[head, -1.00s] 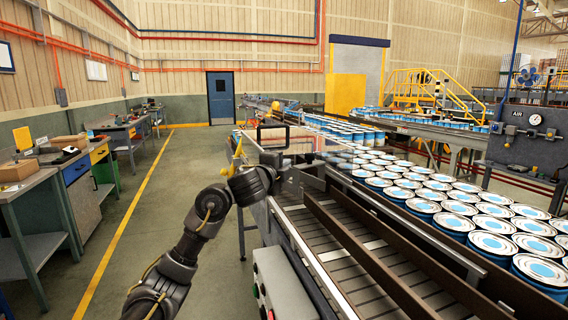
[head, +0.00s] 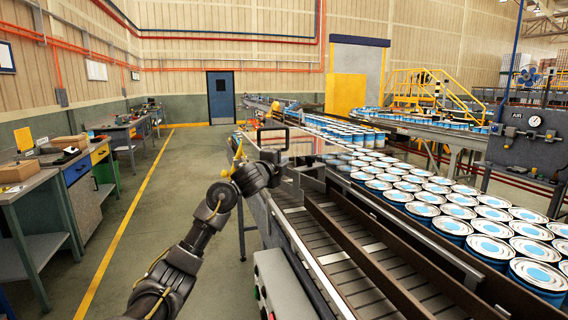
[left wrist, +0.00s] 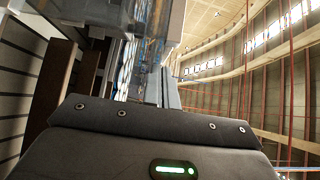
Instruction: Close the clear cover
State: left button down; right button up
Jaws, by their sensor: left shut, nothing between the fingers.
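The clear cover (head: 318,148) is a see-through panel over the far part of the conveyor in the head view. Cans show through it, and its exact angle is hard to tell. A black rectangular loop (head: 272,128) stands up at its left side. My left gripper (head: 286,162) is shut and empty, close beside the cover's near left corner; I cannot tell whether it touches. In the left wrist view, clear panels (left wrist: 112,14) show at the top, beyond the gripper body. My right gripper is not in view.
A slatted conveyor (head: 335,250) with brown guide rails runs away from me. Many blue-and-white cans (head: 490,228) crowd the right side. A grey control box (head: 285,285) stands at the near left edge. The floor (head: 175,205) left of the conveyor is clear up to the workbenches (head: 75,160).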

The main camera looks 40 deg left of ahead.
pick_arm(q)
jog(key=a, duration=0.1)
jog(key=w+a, duration=0.1)
jog(key=a, duration=0.1)
jog(key=shift+w+r, duration=0.15)
jog(key=shift+w+a, duration=0.1)
jog(key=shift+a, duration=0.2)
jog(key=shift+d+r, duration=0.15)
jog(key=shift+w, duration=0.1)
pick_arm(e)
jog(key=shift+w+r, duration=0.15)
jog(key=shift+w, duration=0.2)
pick_arm(q)
jog(key=shift+d+f, duration=0.2)
jog(key=shift+d, duration=0.3)
jog(key=d+v, duration=0.2)
jog(key=v, duration=1)
jog(key=shift+d+r+b, duration=0.15)
jog(key=shift+r+b, duration=0.05)
jog(key=shift+b, duration=0.25)
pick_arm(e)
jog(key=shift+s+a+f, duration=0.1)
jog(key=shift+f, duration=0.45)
